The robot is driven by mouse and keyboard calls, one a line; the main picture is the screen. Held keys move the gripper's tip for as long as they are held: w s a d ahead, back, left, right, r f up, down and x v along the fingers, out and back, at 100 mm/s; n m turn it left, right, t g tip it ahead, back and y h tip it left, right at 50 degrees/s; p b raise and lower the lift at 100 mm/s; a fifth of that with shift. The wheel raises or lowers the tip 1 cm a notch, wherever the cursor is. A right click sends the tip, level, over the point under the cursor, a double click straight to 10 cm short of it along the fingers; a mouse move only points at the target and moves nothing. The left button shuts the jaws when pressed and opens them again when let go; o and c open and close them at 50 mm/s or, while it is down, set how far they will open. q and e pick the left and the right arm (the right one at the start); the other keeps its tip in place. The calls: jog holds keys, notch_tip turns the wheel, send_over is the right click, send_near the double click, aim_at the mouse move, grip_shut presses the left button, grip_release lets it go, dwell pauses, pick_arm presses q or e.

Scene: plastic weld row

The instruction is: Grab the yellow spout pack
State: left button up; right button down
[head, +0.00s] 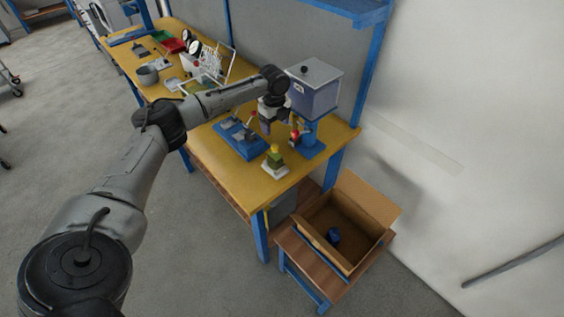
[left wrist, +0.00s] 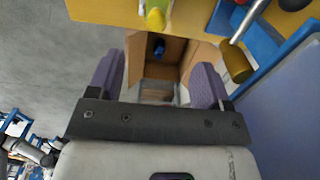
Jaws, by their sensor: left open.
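The yellow spout pack (head: 275,156) stands on a small white base near the front edge of the yellow workbench, with a yellow top and a greenish body. In the left wrist view a yellow pack (left wrist: 156,16) shows at the top, beyond the fingertips and cut by the frame edge. My left gripper (head: 267,122) is above the bench, behind the pack and apart from it. In the left wrist view its purple finger pads (left wrist: 156,80) are spread with nothing between them. My right gripper is not in view.
A blue fixture (head: 240,140) with a lever stands left of the pack. A blue-based press with a grey box (head: 313,92) stands behind it. An open carton (head: 375,205) holding a blue part sits on a low stand right of the bench. Trays and a rack occupy the far bench.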

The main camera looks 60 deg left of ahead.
aim_at(275, 152)
pick_arm(q)
jog(key=shift+w+f, duration=0.25)
jog(key=shift+f, duration=0.4)
jog(key=f, duration=0.4)
jog(key=f+b, duration=0.1)
jog(key=f, duration=0.1)
jog(key=shift+s+f, duration=0.25)
jog(key=shift+s, duration=0.1)
jog(key=shift+s+f+b, duration=0.15)
jog(key=shift+f+b, duration=0.25)
jog(key=shift+f, duration=2.6)
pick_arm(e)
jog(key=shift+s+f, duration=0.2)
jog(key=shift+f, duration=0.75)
pick_arm(q)
jog(key=shift+c, duration=0.3)
jog(key=c, duration=1.2)
grip_shut()
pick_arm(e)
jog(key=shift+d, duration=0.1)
pick_arm(q)
jog(key=shift+r, duration=0.15)
